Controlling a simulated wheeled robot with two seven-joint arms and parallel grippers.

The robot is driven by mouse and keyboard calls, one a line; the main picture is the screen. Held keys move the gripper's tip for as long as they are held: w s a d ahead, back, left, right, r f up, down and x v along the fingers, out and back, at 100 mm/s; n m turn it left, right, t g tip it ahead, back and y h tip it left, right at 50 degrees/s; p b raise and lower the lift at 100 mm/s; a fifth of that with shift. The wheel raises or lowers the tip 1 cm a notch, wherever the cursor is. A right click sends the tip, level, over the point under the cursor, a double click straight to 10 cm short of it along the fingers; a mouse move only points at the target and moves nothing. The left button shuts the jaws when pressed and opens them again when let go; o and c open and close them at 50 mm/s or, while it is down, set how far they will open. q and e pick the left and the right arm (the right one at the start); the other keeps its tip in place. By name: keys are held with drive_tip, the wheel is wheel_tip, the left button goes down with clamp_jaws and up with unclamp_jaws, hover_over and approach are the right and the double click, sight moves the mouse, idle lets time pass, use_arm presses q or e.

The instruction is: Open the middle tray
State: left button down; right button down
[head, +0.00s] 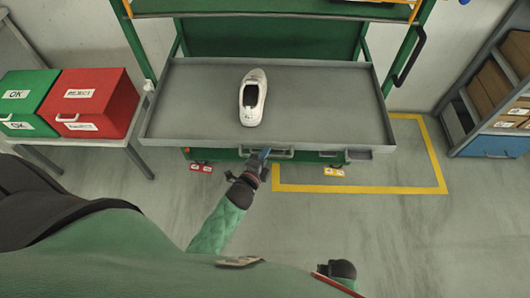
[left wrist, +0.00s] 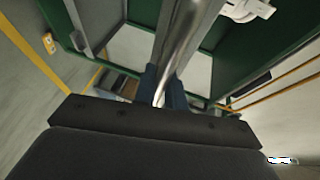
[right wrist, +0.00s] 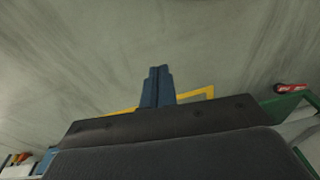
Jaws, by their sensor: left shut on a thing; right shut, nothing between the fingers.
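A wide grey tray (head: 190,110) juts out from the green rack towards me, with a white shoe (head: 253,98) lying on it. A metal handle (head: 283,155) runs below its front edge. My left gripper (head: 263,156) is at this handle. In the left wrist view the blue fingers (left wrist: 166,88) are shut around a shiny metal bar (left wrist: 185,35). My right gripper is low in the head view, with its fingers hidden there. In the right wrist view its blue fingers (right wrist: 157,86) are together and empty above the floor.
The green rack (head: 270,38) has another shelf (head: 270,8) above the tray. A green box (head: 25,100) and a red box (head: 95,103) stand on a side table at left. A blue-grey shelf with cartons (head: 495,95) stands at right.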

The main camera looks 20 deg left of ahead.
use_arm(q)
drive_tip(key=c, duration=1.5)
unclamp_jaws()
drive_tip(key=shift+o, duration=0.2)
